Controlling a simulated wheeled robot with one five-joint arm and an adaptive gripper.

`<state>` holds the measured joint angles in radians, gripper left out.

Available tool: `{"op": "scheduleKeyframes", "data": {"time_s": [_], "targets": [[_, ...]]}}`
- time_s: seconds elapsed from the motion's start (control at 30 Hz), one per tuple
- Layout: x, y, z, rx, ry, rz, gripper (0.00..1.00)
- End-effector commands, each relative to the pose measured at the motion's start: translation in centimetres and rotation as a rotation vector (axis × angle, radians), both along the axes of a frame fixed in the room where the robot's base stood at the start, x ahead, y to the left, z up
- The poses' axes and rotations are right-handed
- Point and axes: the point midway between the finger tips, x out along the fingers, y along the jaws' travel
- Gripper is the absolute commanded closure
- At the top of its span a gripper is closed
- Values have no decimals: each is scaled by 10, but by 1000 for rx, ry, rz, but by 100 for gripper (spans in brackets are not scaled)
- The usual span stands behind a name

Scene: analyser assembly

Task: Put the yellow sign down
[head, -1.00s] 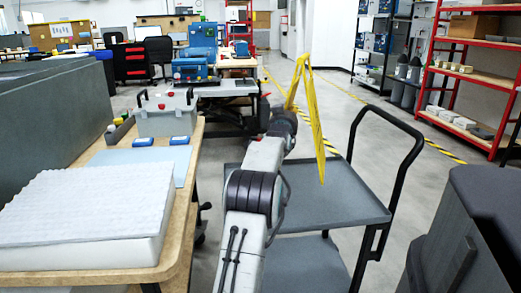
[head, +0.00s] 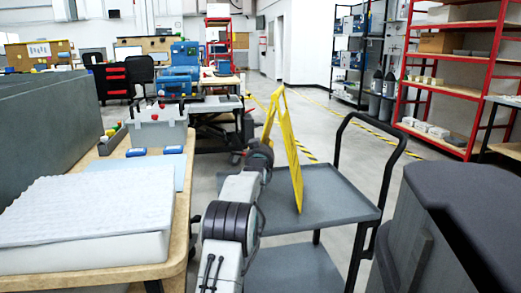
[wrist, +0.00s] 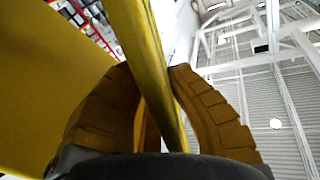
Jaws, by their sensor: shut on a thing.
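The yellow sign (head: 289,150) is a folding A-shaped floor sign, held upright in front of my arm in the head view. It hangs over the grey cart (head: 330,190); I cannot tell whether its lower edge touches the cart's top shelf. In the wrist view the sign's yellow edge (wrist: 150,60) runs between the two ribbed fingers of my gripper (wrist: 158,95), which are shut on it. In the head view my gripper is mostly hidden behind the arm and the sign.
At left a wooden table (head: 180,235) bears a white foam block (head: 85,215) and a grey toolbox (head: 160,125). The cart's black handle (head: 385,130) rises at right. Red shelves (head: 450,90) stand at back right. Open floor with yellow-black tape lies beyond the cart.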

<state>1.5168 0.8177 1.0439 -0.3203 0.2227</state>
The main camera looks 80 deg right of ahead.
Motion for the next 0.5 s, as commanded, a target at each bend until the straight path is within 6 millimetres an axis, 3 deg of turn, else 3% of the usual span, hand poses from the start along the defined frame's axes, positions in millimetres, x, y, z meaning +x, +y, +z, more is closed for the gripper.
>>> {"op": "scheduleKeyframes", "data": {"time_s": [0.17,0.2,0.4,0.5], "targets": [[0,0,3,-5,1,0,100],[0,0,-1,4,0,0,86],[0,0,-1,3,0,0,70],[0,0,-1,3,0,0,70]]}}
